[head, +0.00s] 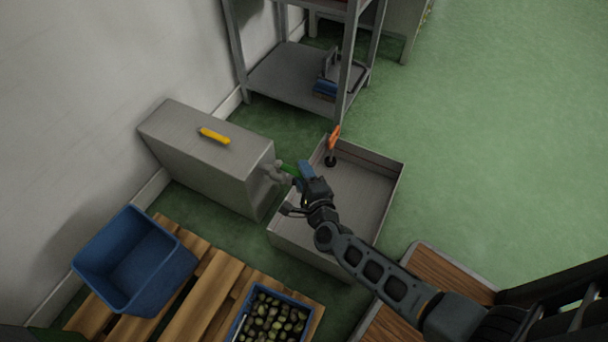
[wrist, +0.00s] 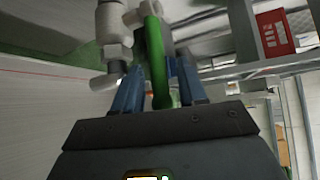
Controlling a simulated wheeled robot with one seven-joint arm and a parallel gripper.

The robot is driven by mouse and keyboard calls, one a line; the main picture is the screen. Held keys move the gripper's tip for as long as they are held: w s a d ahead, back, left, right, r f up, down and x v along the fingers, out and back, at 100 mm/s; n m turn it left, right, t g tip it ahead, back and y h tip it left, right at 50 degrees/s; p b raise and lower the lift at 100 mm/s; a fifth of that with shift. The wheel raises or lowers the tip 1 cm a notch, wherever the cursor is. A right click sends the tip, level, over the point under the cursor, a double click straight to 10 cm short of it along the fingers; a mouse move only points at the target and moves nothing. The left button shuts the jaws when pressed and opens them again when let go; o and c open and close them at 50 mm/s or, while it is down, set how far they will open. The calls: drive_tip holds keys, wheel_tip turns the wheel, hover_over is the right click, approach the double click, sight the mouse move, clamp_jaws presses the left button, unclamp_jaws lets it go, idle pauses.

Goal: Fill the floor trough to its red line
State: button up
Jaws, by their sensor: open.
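The floor trough (head: 368,205) is a grey, open rectangular tub on the green floor. I see no clear water surface in it. In the wrist view a thin red line (wrist: 45,72) runs along a pale wall at the left. A grey tap (head: 272,172) sticks out from the side of a grey box, over the trough's left edge; it also shows in the wrist view (wrist: 112,38). Its green lever (wrist: 155,55) lies between the blue fingers of my gripper (wrist: 160,90), which is open around it. In the head view my gripper (head: 296,174) partly hides the lever.
The grey box (head: 190,150) has a yellow bar on top. An orange piece (head: 334,137) stands on a black foot in the trough's far corner. A metal shelf (head: 290,80) stands behind. Floor at right is clear.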

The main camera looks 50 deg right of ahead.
clamp_jaws()
